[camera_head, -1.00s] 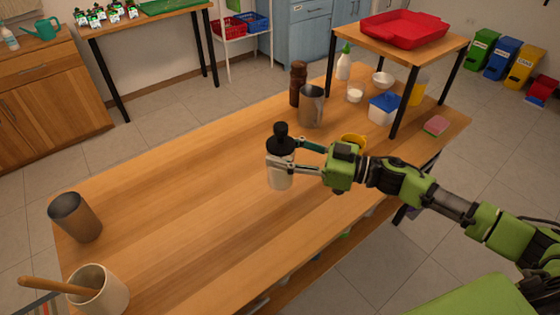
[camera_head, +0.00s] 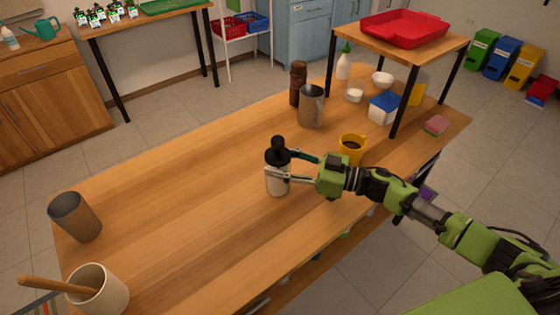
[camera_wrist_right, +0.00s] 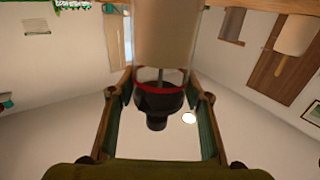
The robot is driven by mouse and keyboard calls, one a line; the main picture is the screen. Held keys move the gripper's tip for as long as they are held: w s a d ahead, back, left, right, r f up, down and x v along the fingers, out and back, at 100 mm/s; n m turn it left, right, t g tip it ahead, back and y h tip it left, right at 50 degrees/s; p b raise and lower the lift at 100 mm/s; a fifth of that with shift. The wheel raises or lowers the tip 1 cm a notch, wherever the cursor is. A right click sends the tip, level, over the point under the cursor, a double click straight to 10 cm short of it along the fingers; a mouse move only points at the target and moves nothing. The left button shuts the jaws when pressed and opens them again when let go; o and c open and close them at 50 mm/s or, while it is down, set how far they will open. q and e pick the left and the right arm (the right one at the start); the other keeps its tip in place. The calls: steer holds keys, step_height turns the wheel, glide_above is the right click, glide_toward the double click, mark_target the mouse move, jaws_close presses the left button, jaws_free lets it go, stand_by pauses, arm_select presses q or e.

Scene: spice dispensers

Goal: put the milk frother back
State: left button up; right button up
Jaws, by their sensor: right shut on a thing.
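In the right wrist view, the frother's pale body (camera_wrist_right: 180,35), red ring and black part lie between the fingers of my right gripper (camera_wrist_right: 160,100). My left gripper is not in view.
A yellow mug (camera_head: 352,148) with dark contents stands close behind my right gripper. A metal pitcher (camera_head: 311,107) and a brown grinder (camera_head: 298,82) stand farther back. A grey cup (camera_head: 75,216) and a cream crock (camera_head: 98,290) stand at the left. The table between is clear.

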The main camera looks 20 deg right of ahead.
steer(key=o, duration=1.3)
steer(key=shift+o, duration=0.2)
steer(key=shift+d+r, duration=0.1)
steer(key=b+v, duration=0.1)
steer(key=v, duration=1.1)
steer(key=shift+s, duration=0.1)
